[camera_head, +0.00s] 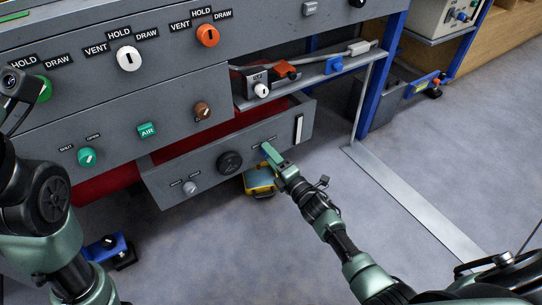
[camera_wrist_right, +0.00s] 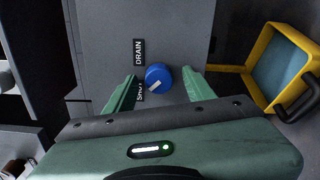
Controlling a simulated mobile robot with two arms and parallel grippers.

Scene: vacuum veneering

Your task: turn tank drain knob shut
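The tank drain knob (camera_wrist_right: 158,77) is round and blue with a white pointer mark, which lies at a slant on its lower part in the right wrist view. A DRAIN label (camera_wrist_right: 139,52) and a partly hidden SHUT label (camera_wrist_right: 140,92) are beside it. My right gripper (camera_wrist_right: 158,86) is open, with one green finger on each side of the knob and a visible gap at both. In the head view my right gripper (camera_head: 268,151) is at the lower grey drawer-like panel (camera_head: 215,165) and mostly hides the knob. My left gripper's fingers do not show.
A yellow tray (camera_wrist_right: 283,65) with a blue inside and black handle lies close to my right gripper. A black knob (camera_head: 229,162) and a grey knob (camera_head: 190,188) are on the same panel.

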